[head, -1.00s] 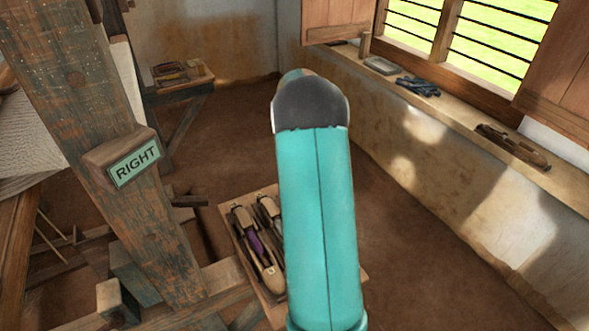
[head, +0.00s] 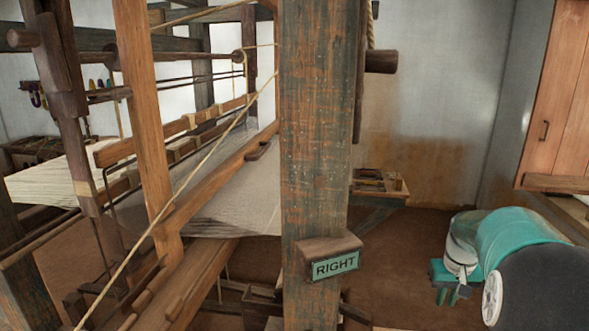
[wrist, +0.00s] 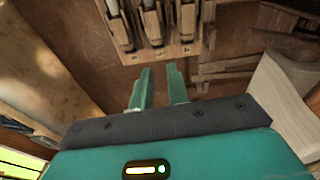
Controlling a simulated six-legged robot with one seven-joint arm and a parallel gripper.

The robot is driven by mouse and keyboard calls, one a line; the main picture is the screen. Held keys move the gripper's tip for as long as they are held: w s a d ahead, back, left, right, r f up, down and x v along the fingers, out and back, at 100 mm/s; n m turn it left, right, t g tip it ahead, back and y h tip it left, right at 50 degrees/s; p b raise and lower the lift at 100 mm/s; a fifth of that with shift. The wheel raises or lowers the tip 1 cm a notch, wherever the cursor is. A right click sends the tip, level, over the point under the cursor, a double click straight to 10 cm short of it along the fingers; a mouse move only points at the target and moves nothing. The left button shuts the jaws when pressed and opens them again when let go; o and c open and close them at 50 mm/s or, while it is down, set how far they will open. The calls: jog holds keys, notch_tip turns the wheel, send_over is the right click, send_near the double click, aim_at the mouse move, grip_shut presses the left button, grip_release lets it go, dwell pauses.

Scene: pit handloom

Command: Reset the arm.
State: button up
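My teal arm (head: 520,240) is folded at the right side of the head view. My gripper (head: 448,298) points down there, small in the picture. In the wrist view my gripper (wrist: 159,69) shows two green fingers with a clear gap between them. It is open and nothing is between the fingers. Past the fingertips, a wooden tray (wrist: 172,52) holds several shuttles, apart from the fingers.
White cloth (head: 240,200) and loom beams fill the left. A small table (head: 378,188) with tools stands behind. Brown floor shows between post and arm. A wooden shutter (head: 565,110) is at right.

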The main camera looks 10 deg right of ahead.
jog(key=s+a+r+n+t, duration=0.1)
jog(key=s+a+r, duration=0.25)
jog(key=a, duration=0.45)
jog(key=s+a+r+t, duration=0.1)
jog(key=s+a+r, duration=0.2)
jog(key=a+r, duration=0.35)
jog(key=s+a+f+n+t, duration=0.1)
jog(key=s+a+t, duration=0.1)
jog(key=s+a, duration=1.1)
jog(key=shift+s+a+n+y, duration=0.2)
jog(key=shift+a+n+y, duration=0.1)
jog(key=shift+a+n, duration=0.1)
